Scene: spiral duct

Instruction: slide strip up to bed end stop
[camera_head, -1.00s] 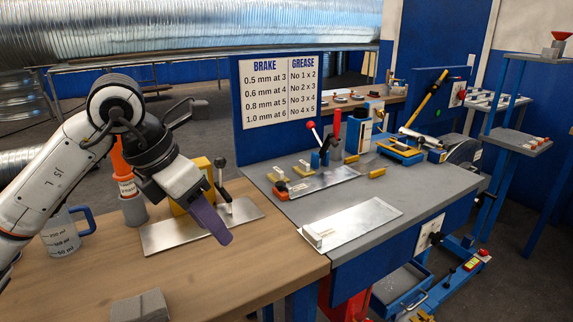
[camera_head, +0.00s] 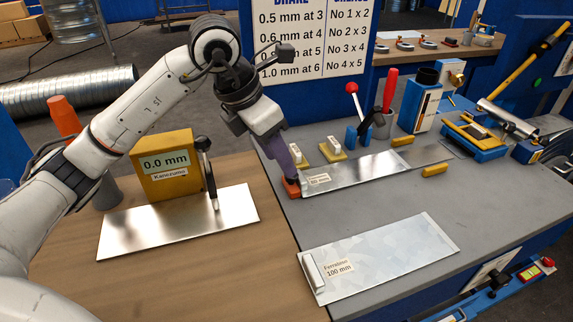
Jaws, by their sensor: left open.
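A shiny metal strip with a label ending in "80 mm" (camera_head: 365,174) lies flat on the grey bench, a small red block (camera_head: 291,188) at its left end. A second, wider strip marked "100 mm" (camera_head: 385,258) lies nearer, with a pale raised bar at its left end. My left gripper (camera_head: 284,168) is open, its purple fingers pointing down at the red block. I cannot tell whether they touch it. Which part is the bed end stop is not clear; two yellow blocks (camera_head: 402,141) (camera_head: 434,170) flank the far strip's right end. My right gripper is out of view.
A yellow gauge reading 0.0 mm (camera_head: 165,165) stands on the wooden bench by a bare metal sheet (camera_head: 180,222). Levers and a red-handled tool in a cup (camera_head: 382,122) stand behind the far strip. Grey bench between the strips is clear.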

